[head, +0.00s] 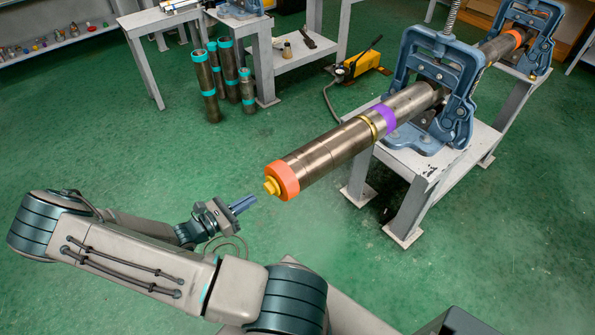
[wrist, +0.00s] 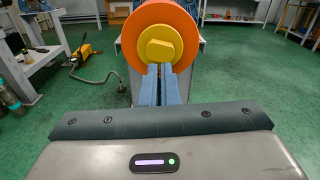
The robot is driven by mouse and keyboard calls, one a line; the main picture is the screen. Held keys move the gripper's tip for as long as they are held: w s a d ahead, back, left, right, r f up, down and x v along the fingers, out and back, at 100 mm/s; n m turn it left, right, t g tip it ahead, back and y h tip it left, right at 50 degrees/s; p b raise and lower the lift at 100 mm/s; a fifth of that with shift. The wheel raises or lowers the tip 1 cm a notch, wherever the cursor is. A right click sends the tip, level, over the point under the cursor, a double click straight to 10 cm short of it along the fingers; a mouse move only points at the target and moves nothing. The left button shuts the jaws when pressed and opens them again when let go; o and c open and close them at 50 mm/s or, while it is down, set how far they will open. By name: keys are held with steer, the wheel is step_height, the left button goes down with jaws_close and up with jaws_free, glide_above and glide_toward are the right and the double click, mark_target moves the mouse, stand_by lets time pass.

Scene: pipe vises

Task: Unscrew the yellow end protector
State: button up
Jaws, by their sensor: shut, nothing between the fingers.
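The yellow end protector (head: 271,186) sits at the near end of a long steel pipe (head: 335,147), in the middle of an orange ring (head: 284,178). In the wrist view the protector (wrist: 160,48) shows a round yellow flange with a raised block at its centre, inside the orange ring (wrist: 183,22). My gripper (head: 250,201) is a short way in front of the pipe end, to its lower left in the head view, and apart from it. Its blue fingers (wrist: 163,75) are shut together and empty, pointing toward the protector in the wrist view.
Blue pipe vises (head: 432,85) on a grey stand (head: 400,190) hold the pipe, which has a purple band (head: 386,117). Several upright pipes (head: 206,85) stand on the green floor by a grey table (head: 262,60). A yellow pump (head: 363,64) with a hose lies behind. Floor around my gripper is clear.

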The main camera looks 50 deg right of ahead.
steer(key=o, duration=0.3)
steer(key=b+v, duration=0.3)
steer(key=v, duration=1)
steer(key=shift+a+b, duration=0.35)
steer(key=shift+a, duration=0.05)
